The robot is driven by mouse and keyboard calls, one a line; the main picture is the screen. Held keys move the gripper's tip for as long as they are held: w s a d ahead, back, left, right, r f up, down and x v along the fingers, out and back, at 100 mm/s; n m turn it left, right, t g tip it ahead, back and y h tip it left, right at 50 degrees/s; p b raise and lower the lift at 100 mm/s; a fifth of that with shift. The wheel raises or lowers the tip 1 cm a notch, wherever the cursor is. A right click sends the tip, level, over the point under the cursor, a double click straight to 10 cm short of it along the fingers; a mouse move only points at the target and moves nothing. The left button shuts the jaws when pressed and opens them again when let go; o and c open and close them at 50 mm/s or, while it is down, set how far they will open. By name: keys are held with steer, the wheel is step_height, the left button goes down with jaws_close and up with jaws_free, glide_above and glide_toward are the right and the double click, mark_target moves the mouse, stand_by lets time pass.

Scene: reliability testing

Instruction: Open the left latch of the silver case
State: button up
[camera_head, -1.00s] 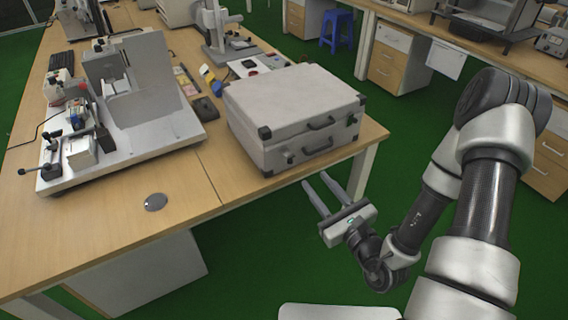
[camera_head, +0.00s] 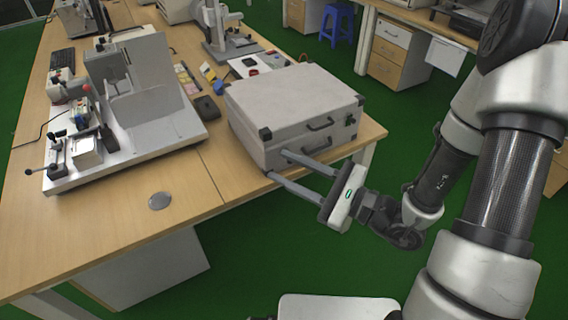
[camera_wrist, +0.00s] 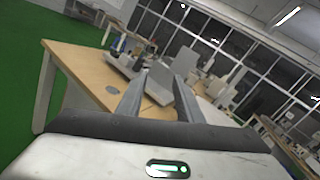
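The silver case (camera_head: 290,97) lies closed on the wooden table, near its right end. The left latch is not clearly visible behind my fingers. My gripper (camera_head: 278,165) is open and empty, its two fingers pointing left across the lower left part of the case's front. I cannot tell whether the fingertips touch the case. In the wrist view my gripper (camera_wrist: 160,74) also shows its fingers apart, and I cannot make out the case there.
The wooden table (camera_head: 110,228) holds a machine on a white base (camera_head: 150,140) to the left of the case. The table's front left is clear except for a round grommet (camera_head: 159,201).

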steer(key=shift+s+a+r+n+g, duration=0.5)
steer(key=shift+s+r+n+g, duration=0.3)
steer(key=shift+n+g, duration=0.15)
steer(key=shift+w, duration=0.1)
steer(key=s+d+r+n+g+h+p, duration=0.1)
steer(key=s+r+n+g+h+p, duration=0.65)
steer(key=s+n, duration=0.5)
steer(key=w+d+r+n+t+h+p, duration=0.3)
steer(key=d+r+t+h, duration=0.3)
steer(key=d+r, duration=0.8)
steer(key=d+n+h, duration=0.1)
steer(key=d+h, duration=0.1)
steer(key=h, duration=0.1)
steer(key=shift+r+t+p, duration=0.3)
steer(key=shift+t, duration=0.1)
steer(key=shift+s+f, duration=0.1)
